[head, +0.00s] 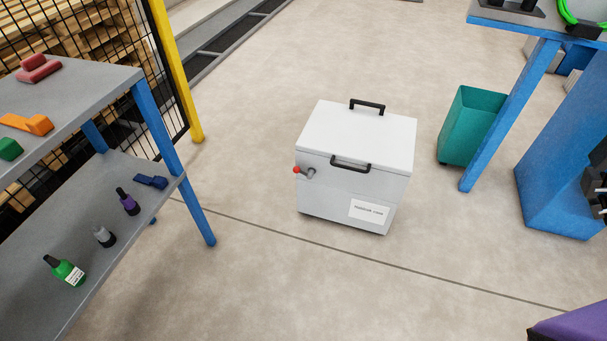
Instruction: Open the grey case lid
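The grey case (335,193) stands upright on the floor in the middle of the head view. Its pale grey lid (358,130) lies flat and closed on top. A black handle (350,164) sits on the front near the lid's lower edge, and another black handle (367,105) stands at the back of the lid. A small lever with a red knob (297,170) sticks out at the front left. A white label (369,211) is at the front lower right. Neither of my grippers shows clearly; only dark parts appear at the right edge.
A grey shelf unit with blue legs (150,125) stands at the left, holding bottles and coloured items. A green bin (470,125) and a blue-legged table (540,32) are at the right. A purple object (575,325) is at the lower right. The floor around the case is clear.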

